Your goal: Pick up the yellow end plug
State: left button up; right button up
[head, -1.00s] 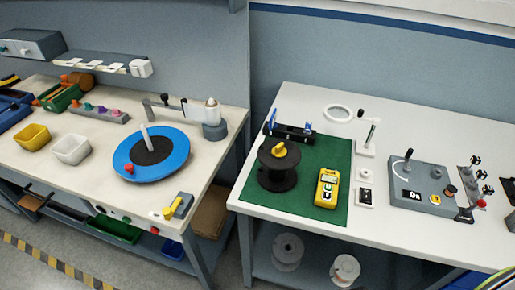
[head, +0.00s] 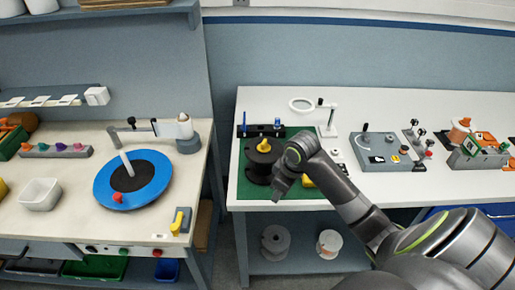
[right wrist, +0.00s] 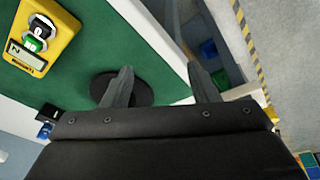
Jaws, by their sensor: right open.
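The yellow end plug (head: 263,145) sits on top of the black spool (head: 258,163), which stands on the green mat (head: 306,201) on the right-hand bench. My right gripper (head: 279,190) comes in from the right and is in front of the spool, just right of it in the head view, apart from the plug. In the right wrist view my right gripper (right wrist: 163,85) has its two fingers spread with nothing between them. Part of a dark disc, seemingly the spool (right wrist: 144,93), shows behind one finger; the plug is not visible there. My left gripper is not in view.
A yellow meter (right wrist: 42,36) lies on the mat, mostly hidden by my arm in the head view. A black rack (head: 277,131) stands behind the spool. A ring magnifier (head: 302,105) and grey control box (head: 381,150) stand farther right. A gap separates the benches.

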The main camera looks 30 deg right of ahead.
jog(key=w+d+r+n, duration=0.1)
jog(key=w+d+r, duration=0.15)
jog(key=r, duration=0.55)
jog(key=w+d+r+y, duration=0.1)
jog(key=w+d+r, duration=0.1)
jog(key=w+r, duration=0.35)
jog(key=w+d+r+n, duration=0.1)
jog(key=w+d+r, duration=0.1)
jog(key=r, duration=0.7)
jog(key=b, duration=0.5)
send_near(265, 141)
jog(key=p+x, duration=0.1)
jog(key=x, duration=0.2)
jog(key=shift+w+d+f+p, duration=0.15)
jog(key=shift+p, duration=0.25)
jog(key=x, duration=0.1)
jog(key=p+x, duration=0.1)
jog(key=x, duration=0.1)
jog(key=p+x, duration=0.1)
jog(key=x, duration=0.1)
jog(key=shift+a+f, duration=0.15)
jog(key=shift+a, duration=0.2)
jog(key=shift+f, duration=0.2)
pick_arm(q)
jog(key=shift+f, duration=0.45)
pick_arm(e)
jog(key=c, duration=1.1)
